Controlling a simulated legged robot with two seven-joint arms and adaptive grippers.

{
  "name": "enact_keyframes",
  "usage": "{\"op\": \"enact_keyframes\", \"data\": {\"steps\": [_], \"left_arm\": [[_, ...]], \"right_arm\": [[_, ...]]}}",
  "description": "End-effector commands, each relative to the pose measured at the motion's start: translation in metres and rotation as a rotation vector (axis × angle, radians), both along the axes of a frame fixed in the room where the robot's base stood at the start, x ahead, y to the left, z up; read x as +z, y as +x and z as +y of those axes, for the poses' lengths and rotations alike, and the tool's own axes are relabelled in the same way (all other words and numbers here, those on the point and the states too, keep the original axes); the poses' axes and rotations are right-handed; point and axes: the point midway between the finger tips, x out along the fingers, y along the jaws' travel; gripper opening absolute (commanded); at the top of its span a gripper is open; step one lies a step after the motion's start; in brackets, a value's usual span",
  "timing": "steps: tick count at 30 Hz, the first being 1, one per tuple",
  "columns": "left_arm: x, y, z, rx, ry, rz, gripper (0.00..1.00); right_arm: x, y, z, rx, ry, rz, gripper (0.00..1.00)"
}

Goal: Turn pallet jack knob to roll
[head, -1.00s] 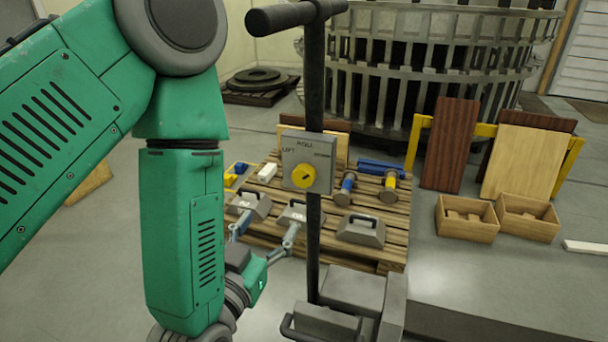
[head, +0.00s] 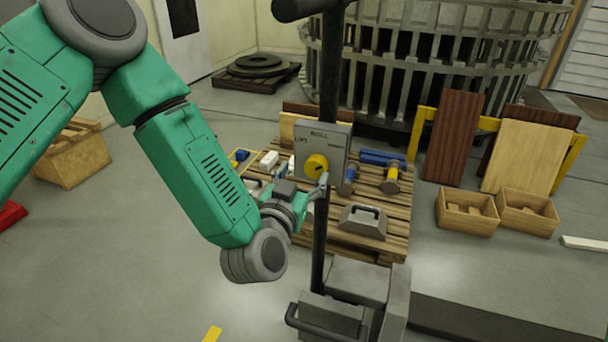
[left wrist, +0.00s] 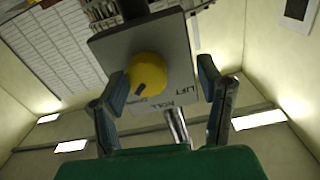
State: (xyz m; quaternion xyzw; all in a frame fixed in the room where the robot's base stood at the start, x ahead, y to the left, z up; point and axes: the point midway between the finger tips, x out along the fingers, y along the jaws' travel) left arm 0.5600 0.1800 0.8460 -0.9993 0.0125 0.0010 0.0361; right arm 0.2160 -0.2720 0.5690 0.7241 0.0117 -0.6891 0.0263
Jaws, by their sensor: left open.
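The yellow knob (head: 316,166) sits on the grey control box (head: 336,148) of the pallet jack, on its dark upright post (head: 329,80). ROLL stands at the top of the box face, LIFT to the left; a third label at the right is too small to read. My left gripper (head: 308,188) is open, just below and in front of the knob. My right gripper is out of view.
A wooden pallet (head: 375,222) behind the post carries a grey handled weight (head: 363,222) and several tools. The jack's grey base (head: 358,282) and black handle bar stand below. Two wooden boxes (head: 467,213) are at the right. Open floor lies at the lower left.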

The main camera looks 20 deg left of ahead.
Motion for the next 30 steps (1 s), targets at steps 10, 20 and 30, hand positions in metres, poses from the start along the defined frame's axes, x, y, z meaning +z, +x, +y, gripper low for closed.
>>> {"op": "enact_keyframes", "data": {"steps": [10,20,30], "left_arm": [[0.0023,0.0077,-0.0018,0.002,0.001,-0.005,0.59],[-0.0001,0.0068,0.0014,0.0,-0.002,0.0,0.1],[-0.0025,0.0062,-0.002,0.0,-0.008,0.008,0.1]], "right_arm": [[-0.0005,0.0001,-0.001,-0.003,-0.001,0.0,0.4],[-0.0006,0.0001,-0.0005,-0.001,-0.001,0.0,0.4],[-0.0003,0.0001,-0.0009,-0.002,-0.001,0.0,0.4]]}}
